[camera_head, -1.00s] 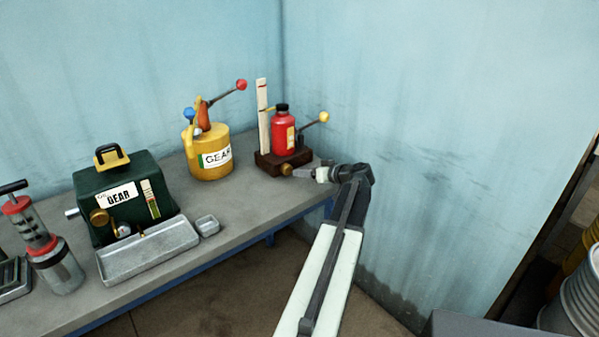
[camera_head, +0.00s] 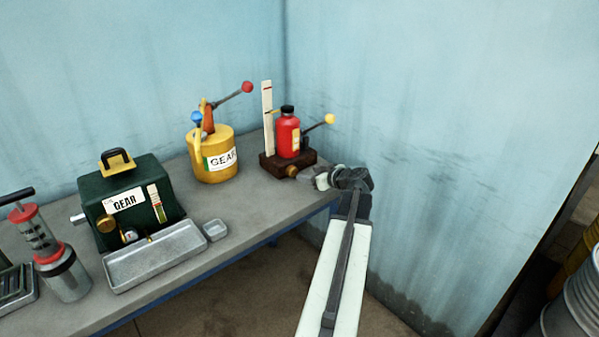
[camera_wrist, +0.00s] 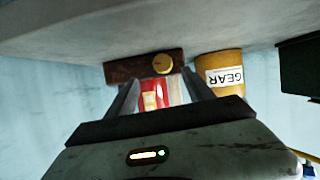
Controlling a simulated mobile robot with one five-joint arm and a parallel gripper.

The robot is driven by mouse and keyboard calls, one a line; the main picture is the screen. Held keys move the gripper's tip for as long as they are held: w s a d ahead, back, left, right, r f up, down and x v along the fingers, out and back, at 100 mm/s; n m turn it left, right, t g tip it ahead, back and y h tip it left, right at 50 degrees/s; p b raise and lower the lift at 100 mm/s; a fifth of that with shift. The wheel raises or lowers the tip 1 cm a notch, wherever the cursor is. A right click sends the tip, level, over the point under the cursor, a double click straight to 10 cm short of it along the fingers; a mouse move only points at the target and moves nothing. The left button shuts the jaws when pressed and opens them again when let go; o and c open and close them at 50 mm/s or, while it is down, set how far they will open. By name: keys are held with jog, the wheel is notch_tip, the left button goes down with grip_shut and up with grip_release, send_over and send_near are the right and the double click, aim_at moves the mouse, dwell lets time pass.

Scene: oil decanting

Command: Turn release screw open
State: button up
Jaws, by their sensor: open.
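The release screw, a round brass knob (camera_head: 291,171), sits on the front of a dark brown base (camera_head: 270,162) under a red bottle jack (camera_head: 288,136) with a yellow-tipped lever (camera_head: 330,119). My gripper (camera_head: 306,174) is just right of the knob at the bench's right end. In the wrist view, which is upside down, the knob (camera_wrist: 163,64) lies beyond and between the fingertips of my gripper (camera_wrist: 162,78). The fingers are open and seem apart from it. The exact gap is hard to tell. The brown base (camera_wrist: 125,70) also shows there.
A yellow GEAR can (camera_head: 215,168) with levers stands left of the jack. Further left are a green GEAR box (camera_head: 120,180), a metal tray (camera_head: 120,270), a small dish (camera_head: 215,230) and a pump (camera_head: 62,275). A blue wall (camera_head: 450,120) stands close on the right.

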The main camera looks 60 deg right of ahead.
aim_at(295, 172)
jog(key=b+x, duration=0.1)
jog(key=x, duration=0.3)
jog(key=b+x, duration=0.2)
jog(key=x, duration=0.2)
jog(key=shift+w+a, duration=0.15)
jog(key=shift+a, duration=0.05)
grip_shut()
jog(key=shift+d+m+t+y, duration=0.3)
jog(key=shift+m+y, duration=0.3)
jog(key=shift+m, duration=0.3)
jog(key=shift+a, duration=0.15)
grip_release()
